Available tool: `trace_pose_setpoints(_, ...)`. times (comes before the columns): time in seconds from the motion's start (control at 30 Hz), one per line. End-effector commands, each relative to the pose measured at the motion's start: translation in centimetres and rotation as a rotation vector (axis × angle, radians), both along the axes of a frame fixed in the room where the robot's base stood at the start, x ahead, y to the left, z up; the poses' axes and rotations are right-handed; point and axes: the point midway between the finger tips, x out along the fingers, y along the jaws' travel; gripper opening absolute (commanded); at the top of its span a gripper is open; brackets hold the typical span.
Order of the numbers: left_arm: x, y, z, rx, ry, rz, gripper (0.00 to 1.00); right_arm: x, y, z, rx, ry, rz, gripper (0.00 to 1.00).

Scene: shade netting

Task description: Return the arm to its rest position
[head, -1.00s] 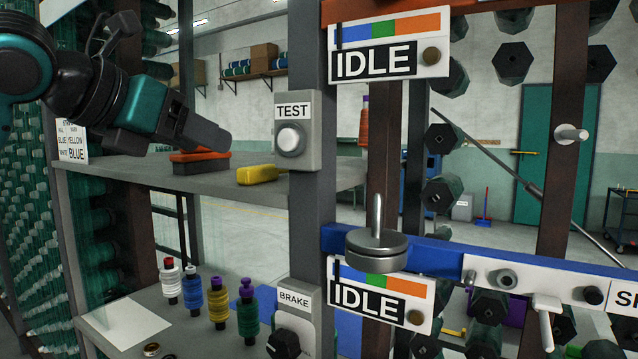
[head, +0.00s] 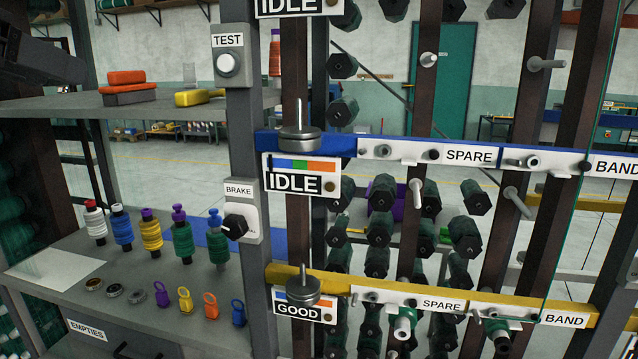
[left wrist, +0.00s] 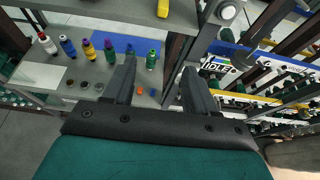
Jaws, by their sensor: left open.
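My left gripper (head: 92,72) shows as a dark shape at the upper left edge of the head view, apart from the shelf below it. In the left wrist view my left gripper (left wrist: 160,78) has its two dark fingers spread wide with nothing between them. Beyond the fingers lies the bench with its row of thread spools (left wrist: 108,50). The rest of my left arm is mostly cut off by the picture's edge. My right gripper is in neither view.
The upper shelf (head: 60,122) holds orange blocks (head: 128,88) and a yellow one (head: 198,97). The lower bench (head: 120,325) holds spools (head: 150,235) and coloured tags. A post carries the TEST button (head: 228,64) and BRAKE knob (head: 235,226). Blue (head: 345,143) and yellow (head: 345,278) rails lie right.

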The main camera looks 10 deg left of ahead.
Motion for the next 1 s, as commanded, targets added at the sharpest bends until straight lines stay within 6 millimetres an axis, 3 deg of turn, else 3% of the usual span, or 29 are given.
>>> trace_pose_setpoints(0.27, 5.0, -3.5, -8.2, -0.257, 0.155, 0.086, 0.57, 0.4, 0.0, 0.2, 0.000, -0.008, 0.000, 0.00)
trace_pose_setpoints(0.53, 7.7, -8.2, -20.5, -0.665, 0.349, 0.294, 0.57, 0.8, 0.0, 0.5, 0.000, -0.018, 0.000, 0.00)
trace_pose_setpoints(0.77, 6.0, -12.0, -31.5, -1.083, 0.508, 0.600, 0.57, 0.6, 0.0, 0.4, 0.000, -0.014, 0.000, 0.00)
trace_pose_setpoints(1.0, 0.8, -14.6, -41.3, -1.511, 0.604, 1.061, 0.57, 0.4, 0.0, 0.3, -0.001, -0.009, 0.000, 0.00)
